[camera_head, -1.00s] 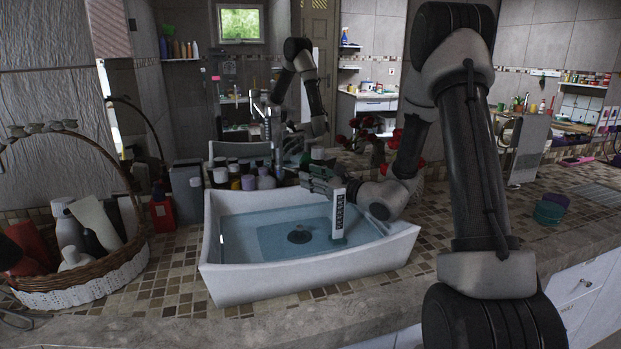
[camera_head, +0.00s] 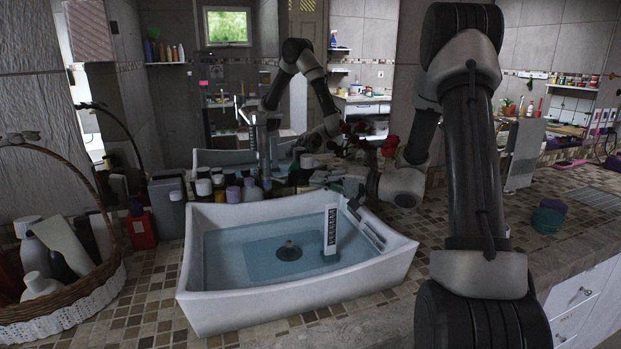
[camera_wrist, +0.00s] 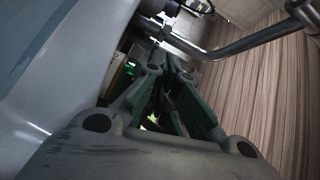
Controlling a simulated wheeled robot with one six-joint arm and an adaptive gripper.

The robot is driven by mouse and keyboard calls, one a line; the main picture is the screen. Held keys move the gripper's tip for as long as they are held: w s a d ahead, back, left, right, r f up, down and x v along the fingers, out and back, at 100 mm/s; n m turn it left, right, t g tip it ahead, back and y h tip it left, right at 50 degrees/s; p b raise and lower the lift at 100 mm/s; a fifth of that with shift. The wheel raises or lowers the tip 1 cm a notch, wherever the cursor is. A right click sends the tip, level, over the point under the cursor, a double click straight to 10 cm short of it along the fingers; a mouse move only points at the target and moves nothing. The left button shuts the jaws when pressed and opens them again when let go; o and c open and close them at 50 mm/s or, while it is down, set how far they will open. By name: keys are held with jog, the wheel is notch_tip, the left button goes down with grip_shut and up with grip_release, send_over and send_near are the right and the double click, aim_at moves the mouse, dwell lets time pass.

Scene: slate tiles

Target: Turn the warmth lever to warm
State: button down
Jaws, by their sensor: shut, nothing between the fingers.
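My gripper (camera_head: 322,178) is shut and empty, behind the back right rim of the white basin (camera_head: 215,305). The wrist view shows its closed fingers (camera_wrist: 168,75) beside a pale smooth surface and a chrome bar (camera_wrist: 250,45), which passes above and right of the fingertips. I cannot make out a separate warmth lever or its setting. A thin chrome fixture (camera_head: 250,112) rises behind the basin; whether it is real or a reflection is unclear. A white strip with dark marks (camera_head: 331,231) stands in the basin's water.
Several bottles (camera_head: 232,194) crowd behind the basin. A teal round container (camera_head: 547,220) sits right. The mirror behind reflects my arm. Tiled counter right of the basin is mostly clear.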

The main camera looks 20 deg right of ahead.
aim_at(277, 180)
jog(key=x, duration=0.8)
jog(key=shift+w+a, duration=0.1)
jog(key=shift+w, duration=0.1)
jog(key=shift+s+a+f, duration=0.1)
jog(key=shift+s+a, duration=0.6)
jog(key=shift+a, duration=0.05)
jog(key=shift+d, duration=0.1)
